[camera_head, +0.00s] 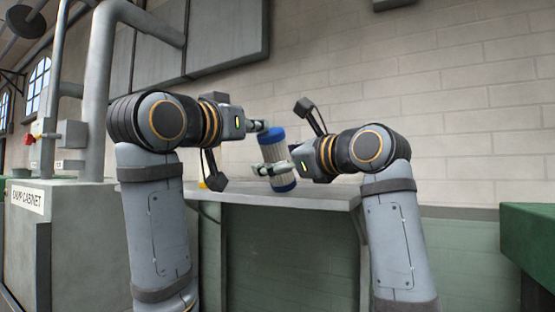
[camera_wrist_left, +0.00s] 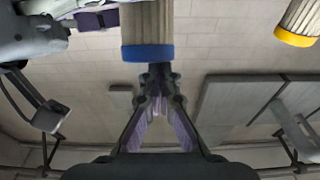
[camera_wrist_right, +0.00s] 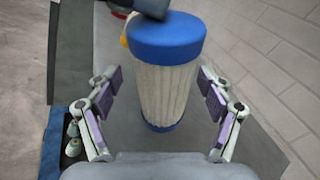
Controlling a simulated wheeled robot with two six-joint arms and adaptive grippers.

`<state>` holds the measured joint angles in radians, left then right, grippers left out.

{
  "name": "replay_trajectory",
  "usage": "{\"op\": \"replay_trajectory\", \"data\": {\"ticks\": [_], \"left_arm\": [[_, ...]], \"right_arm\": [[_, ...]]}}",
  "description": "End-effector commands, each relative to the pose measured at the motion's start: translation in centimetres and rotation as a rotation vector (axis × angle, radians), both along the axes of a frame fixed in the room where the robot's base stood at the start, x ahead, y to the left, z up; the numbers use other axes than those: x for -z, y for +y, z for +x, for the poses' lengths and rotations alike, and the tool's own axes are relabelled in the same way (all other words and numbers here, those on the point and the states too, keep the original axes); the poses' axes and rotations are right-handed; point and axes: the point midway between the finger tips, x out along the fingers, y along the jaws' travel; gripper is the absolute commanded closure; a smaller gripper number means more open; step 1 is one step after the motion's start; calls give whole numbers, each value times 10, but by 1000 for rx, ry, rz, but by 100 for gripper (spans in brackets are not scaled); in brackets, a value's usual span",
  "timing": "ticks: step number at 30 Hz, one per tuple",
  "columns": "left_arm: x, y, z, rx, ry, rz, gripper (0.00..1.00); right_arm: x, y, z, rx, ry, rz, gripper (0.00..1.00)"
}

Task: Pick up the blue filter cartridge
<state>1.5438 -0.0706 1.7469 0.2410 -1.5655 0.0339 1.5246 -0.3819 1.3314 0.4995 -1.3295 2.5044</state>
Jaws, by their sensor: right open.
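The blue filter cartridge (camera_head: 275,158) has a pale pleated body and blue end caps. It leans slightly in the head view, above the table top. My left gripper (camera_head: 262,127) is at its upper cap, and its fingers (camera_wrist_left: 155,75) look closed together there; the exact contact is hard to see. The blue cap also shows in the left wrist view (camera_wrist_left: 147,53). My right gripper (camera_head: 270,170) is open around the lower part. In the right wrist view, its fingers (camera_wrist_right: 164,90) stand either side of the cartridge (camera_wrist_right: 165,88), with gaps on both sides.
The grey table (camera_head: 320,200) lies below the grippers. A yellow-capped cartridge (camera_wrist_left: 297,30) stands to one side; a bit of yellow (camera_head: 203,184) shows by my left arm. A cabinet (camera_head: 60,215) is at the left and a green surface (camera_head: 530,225) at the right.

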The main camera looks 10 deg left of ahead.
Motion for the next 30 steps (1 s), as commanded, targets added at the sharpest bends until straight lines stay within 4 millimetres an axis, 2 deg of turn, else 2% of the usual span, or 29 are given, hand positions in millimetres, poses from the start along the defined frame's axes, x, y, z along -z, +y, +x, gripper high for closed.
{"op": "replay_trajectory", "data": {"ticks": [1, 2, 15, 23, 30], "left_arm": [[4, 0, 2, 0, 11, 2, 100], [4, 0, 2, 0, 11, 2, 100], [4, 0, 3, 1, 11, 2, 100], [-9, 0, 2, 0, 9, 1, 100], [-10, 0, 0, 0, 4, 0, 100]], "right_arm": [[0, 0, 0, 0, 0, 0, 20], [0, 0, 0, 0, 0, 0, 24], [1, 1, -1, -4, 4, -1, 84], [3, 2, -1, -7, 8, -3, 84], [4, 1, 0, -5, 11, -4, 84]]}}
